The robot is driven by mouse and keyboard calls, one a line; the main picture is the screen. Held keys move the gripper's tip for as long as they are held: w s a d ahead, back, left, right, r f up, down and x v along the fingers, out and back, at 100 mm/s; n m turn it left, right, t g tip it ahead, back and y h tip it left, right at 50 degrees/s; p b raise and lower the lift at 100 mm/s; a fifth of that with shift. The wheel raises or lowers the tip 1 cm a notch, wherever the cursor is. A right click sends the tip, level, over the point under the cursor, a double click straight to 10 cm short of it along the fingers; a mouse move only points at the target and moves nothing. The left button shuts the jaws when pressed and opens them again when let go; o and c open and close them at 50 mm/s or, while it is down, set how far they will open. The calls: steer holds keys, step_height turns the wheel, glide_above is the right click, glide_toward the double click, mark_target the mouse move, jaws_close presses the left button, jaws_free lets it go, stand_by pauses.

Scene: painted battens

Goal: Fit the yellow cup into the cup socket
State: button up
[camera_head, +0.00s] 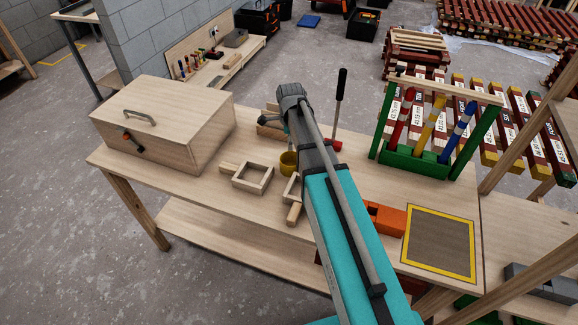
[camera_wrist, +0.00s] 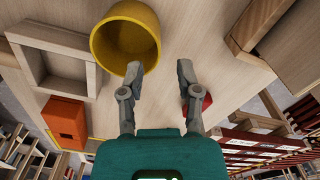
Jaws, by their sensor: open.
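The yellow cup (camera_head: 289,163) stands on the wooden workbench (camera_head: 180,180), partly hidden by my arm in the head view. In the wrist view the cup (camera_wrist: 125,40) is up and left of my gripper (camera_wrist: 160,78), with its open mouth showing. My gripper is open, with nothing between its fingers; the left fingertip overlaps the cup's lower edge in the picture, and I cannot tell whether they touch. A square wooden frame (camera_head: 237,182) lies left of the cup. Another frame is partly hidden by my arm. I cannot tell which is the cup socket.
A wooden box (camera_head: 165,105) with a handle stands at the bench's left. A black-handled lever (camera_head: 341,90) rises behind my arm. A green rack (camera_head: 400,160) holds coloured rods at right. An orange block (camera_head: 385,218) lies near a yellow-bordered panel (camera_head: 438,245).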

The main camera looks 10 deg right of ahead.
mark_target(290, 161)
steer(key=shift+f, duration=0.15)
steer(key=shift+f+b, duration=2.45)
steer(key=shift+b, duration=0.15)
jaws_close()
